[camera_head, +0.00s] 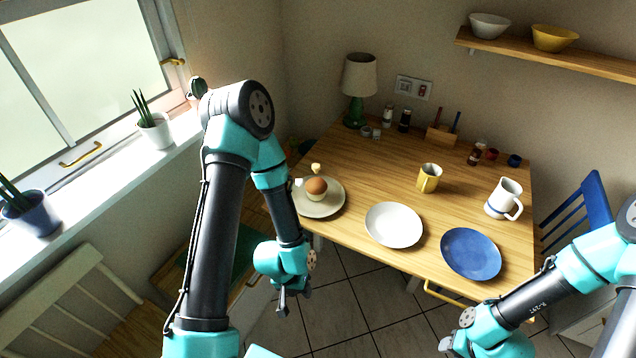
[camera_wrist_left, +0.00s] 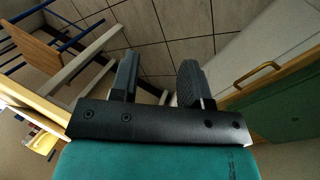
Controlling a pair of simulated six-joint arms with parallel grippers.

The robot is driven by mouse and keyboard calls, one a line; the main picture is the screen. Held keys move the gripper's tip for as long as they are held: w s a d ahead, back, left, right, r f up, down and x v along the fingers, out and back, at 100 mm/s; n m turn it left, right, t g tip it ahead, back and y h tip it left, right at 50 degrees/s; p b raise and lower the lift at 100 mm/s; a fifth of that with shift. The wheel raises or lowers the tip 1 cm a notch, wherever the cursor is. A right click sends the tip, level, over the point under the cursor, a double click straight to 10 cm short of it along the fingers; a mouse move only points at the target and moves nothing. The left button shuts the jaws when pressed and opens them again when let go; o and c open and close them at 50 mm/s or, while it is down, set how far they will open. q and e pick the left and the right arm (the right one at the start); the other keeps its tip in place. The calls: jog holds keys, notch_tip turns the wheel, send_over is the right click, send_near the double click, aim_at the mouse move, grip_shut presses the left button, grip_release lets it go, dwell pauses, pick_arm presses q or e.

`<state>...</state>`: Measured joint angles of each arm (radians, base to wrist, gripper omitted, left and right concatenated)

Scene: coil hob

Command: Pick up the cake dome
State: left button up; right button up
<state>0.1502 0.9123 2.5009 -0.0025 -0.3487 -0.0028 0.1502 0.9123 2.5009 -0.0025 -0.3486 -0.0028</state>
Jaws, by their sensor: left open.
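A pale plate (camera_head: 328,208) stands at the left end of the wooden table with a brown-topped cake (camera_head: 316,187) on it. A small pale yellow knob (camera_head: 316,168) shows just above the cake. It looks like the top of a clear cake dome, whose glass walls I cannot make out. My left gripper (camera_head: 293,302) hangs in front of and below the table's left edge, pointing down, apart from the plate.
A white plate (camera_head: 394,225), a blue plate (camera_head: 470,254), a yellow mug (camera_head: 428,178) and a white jug (camera_head: 503,198) stand on the table. A green lamp (camera_head: 355,112) stands behind. A bench (camera_head: 75,305) is at lower left.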

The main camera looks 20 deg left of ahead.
dwell(0.5)
pick_arm(q)
jog(key=o, duration=0.8)
jog(key=shift+o, duration=0.2)
